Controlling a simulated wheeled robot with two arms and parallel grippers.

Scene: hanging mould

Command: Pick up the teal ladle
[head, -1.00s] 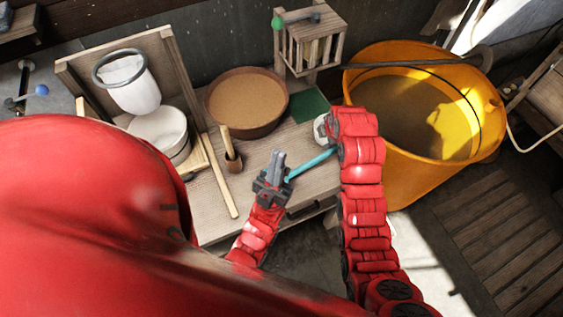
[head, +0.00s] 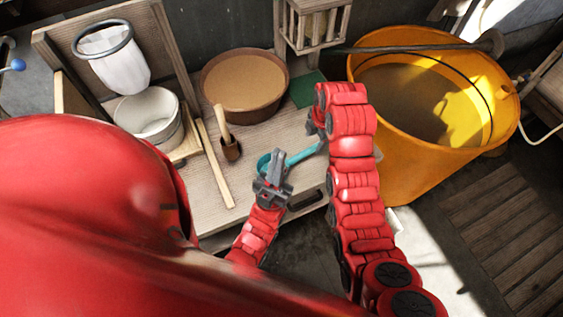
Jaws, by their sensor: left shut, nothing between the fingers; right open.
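The teal ladle (head: 303,156) is on or just above the right part of the wooden worktop. Its straight handle runs up and right toward my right arm. A curved teal part shows at its left end, partly hidden behind my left gripper. My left gripper (head: 279,163) is shut and empty, in front of the ladle in the picture; I cannot tell whether they touch. My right gripper (head: 313,127) is open near the handle's right end, mostly hidden by its own red wrist.
A brown bowl of tan material (head: 244,83), a small wooden scoop (head: 229,145) and a wooden stick (head: 214,165) are on the worktop (head: 262,211). A white pot (head: 148,117) stands left, below a hanging white bag (head: 116,62). A big yellow tub (head: 400,180) stands right.

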